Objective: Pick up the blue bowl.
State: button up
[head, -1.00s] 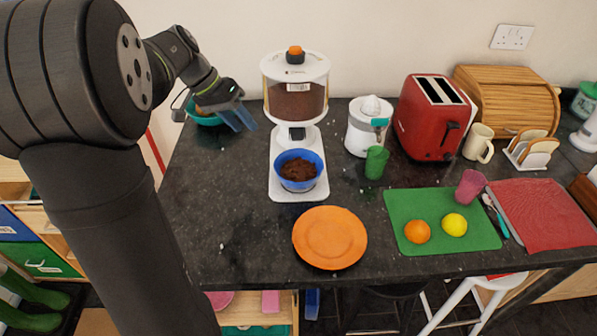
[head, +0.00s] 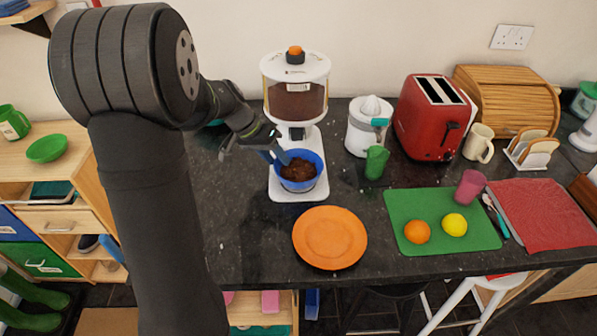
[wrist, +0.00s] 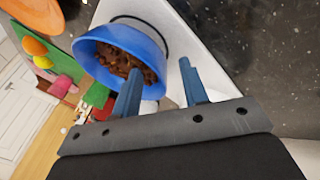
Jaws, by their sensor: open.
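The blue bowl (head: 299,187) holds dark brown pieces and stands upright on the white base of the dispenser, under its spout. It also shows in the wrist view (wrist: 138,40), just ahead of the fingers. My gripper (head: 276,156) is at the bowl's left rim in the head view. In the wrist view my gripper (wrist: 160,67) is open: one finger overlaps the bowl and the other is outside it over the white base. Whether the fingers straddle the rim or touch it, I cannot tell.
The white dispenser (head: 296,80) rises behind the bowl. An orange plate (head: 330,237) lies in front. A juicer (head: 362,135) and a green cup (head: 376,162) stand to the right. The dark counter left of the plate is clear.

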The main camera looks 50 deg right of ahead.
aim_at(299, 172)
jog(key=x, duration=0.2)
jog(key=shift+s+d+f, duration=0.1)
jog(key=shift+d+f, duration=0.1)
jog(key=shift+f, duration=0.1)
jog(key=shift+c, duration=0.4)
grip_shut()
